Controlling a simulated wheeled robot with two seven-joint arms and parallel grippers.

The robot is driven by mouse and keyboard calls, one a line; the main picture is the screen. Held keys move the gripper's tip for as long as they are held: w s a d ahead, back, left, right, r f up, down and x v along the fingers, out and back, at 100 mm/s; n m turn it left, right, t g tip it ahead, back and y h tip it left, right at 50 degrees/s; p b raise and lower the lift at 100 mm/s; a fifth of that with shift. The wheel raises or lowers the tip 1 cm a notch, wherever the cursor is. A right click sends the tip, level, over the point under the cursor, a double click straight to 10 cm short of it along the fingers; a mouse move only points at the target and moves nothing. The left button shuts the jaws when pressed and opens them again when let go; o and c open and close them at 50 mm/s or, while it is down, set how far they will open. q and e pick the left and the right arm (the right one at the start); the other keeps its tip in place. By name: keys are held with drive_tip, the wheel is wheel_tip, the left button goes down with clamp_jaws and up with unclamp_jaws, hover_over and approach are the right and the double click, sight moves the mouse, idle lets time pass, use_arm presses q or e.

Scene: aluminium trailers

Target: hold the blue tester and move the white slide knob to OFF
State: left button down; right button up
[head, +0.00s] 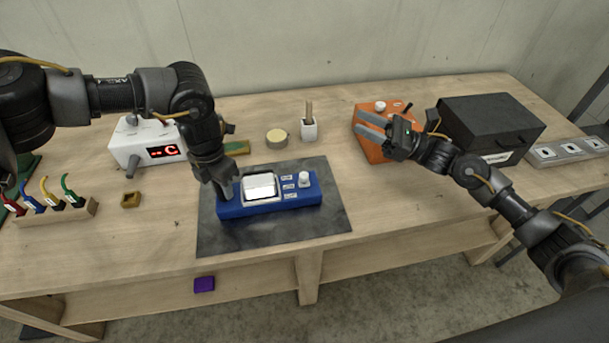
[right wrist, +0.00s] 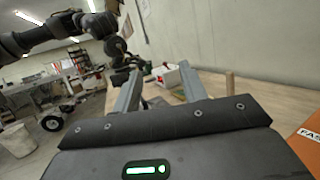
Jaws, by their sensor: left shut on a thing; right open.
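The blue tester (head: 270,207) lies on a dark mat on the bench in the head view, with a lit white screen (head: 260,188) and several small labels to the right of the screen. The white slide knob (head: 304,179) sits on its right end. My left gripper (head: 226,194) is shut on the left end of the tester, coming down from above. My right gripper (head: 371,126) is open and empty, to the right of and behind the tester, over the orange box. Its two fingers also show in the right wrist view (right wrist: 165,90). The label wording is too small to read.
The dark mat (head: 325,222) has bare room right of the tester. An orange box (head: 373,150) and a black case (head: 492,122) stand at the back right. A white device with red digits (head: 142,145), a tape roll (head: 277,138) and a white cup (head: 309,130) stand behind.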

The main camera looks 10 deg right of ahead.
sight(304, 174)
drive_tip(key=s+a+f+g, duration=0.1)
drive_tip(key=s+f, duration=0.1)
drive_tip(key=f, duration=0.2)
drive_tip(key=s+a+f+g+h, duration=0.1)
drive_tip(key=s+f, duration=0.1)
drive_tip(key=f, duration=0.3)
drive_tip(key=s+a+f+n+g+h, duration=0.1)
drive_tip(key=s+a+f, duration=0.1)
drive_tip(key=f, duration=0.2)
drive_tip(key=shift+f, duration=0.15)
drive_tip(key=x, duration=1.2)
drive_tip(key=shift+w+f, duration=0.1)
clamp_jaws()
